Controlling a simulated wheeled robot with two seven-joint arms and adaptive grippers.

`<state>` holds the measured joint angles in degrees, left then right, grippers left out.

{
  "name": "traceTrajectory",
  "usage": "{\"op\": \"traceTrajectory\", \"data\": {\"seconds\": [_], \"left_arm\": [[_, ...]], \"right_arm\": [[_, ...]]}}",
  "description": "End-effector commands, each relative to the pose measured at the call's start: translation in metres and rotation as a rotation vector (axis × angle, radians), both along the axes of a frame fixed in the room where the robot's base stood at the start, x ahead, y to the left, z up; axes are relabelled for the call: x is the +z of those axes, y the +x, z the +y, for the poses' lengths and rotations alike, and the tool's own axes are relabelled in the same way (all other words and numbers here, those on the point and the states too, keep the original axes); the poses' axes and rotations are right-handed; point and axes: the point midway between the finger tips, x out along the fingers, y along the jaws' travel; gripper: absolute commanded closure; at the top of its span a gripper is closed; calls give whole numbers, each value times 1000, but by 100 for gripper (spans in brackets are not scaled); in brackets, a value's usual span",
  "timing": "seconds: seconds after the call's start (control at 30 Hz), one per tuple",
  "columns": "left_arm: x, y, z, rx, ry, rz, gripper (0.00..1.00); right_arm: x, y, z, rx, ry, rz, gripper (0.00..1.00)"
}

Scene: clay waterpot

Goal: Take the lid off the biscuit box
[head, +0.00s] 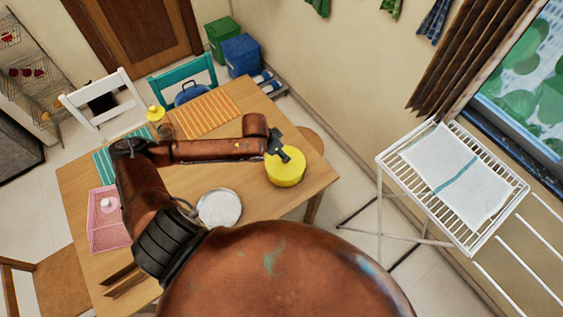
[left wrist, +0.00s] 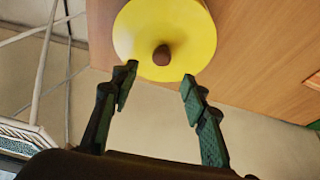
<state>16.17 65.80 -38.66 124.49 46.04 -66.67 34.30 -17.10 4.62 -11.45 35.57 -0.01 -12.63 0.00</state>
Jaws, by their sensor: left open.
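The biscuit box (head: 287,174) is a round yellow tin near the right end of the wooden table. In the left wrist view its yellow lid (left wrist: 190,30) shows from above, with a brown knob (left wrist: 162,55) in the middle. The lid looks seated, but the tin's side is hidden there. My left gripper (head: 284,152) is over the box in the head view, partly covering its top. In the left wrist view the left gripper (left wrist: 159,80) has its fingers apart and empty, with the knob just beyond the gap between the tips. My right gripper is not in view.
On the table (head: 245,178) are a round pale plate (head: 219,207), a pink basket (head: 106,236), an orange striped mat (head: 205,114) and a small yellow item (head: 155,112). A white drying rack (head: 393,165) stands right of the table. The wood around the box is mostly clear.

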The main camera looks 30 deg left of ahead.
Motion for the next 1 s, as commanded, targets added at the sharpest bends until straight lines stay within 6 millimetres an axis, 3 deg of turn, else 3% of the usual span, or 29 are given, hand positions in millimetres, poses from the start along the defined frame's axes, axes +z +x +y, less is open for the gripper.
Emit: {"op": "traceTrajectory", "data": {"seconds": [0.6,0.87,1.0], "left_arm": [[-69,20,-7,-1,1,0,59],[-71,21,-7,0,2,-1,59],[-71,21,-7,0,2,-1,68]], "right_arm": [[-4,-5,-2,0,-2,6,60],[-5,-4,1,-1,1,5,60],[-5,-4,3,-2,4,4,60]]}}
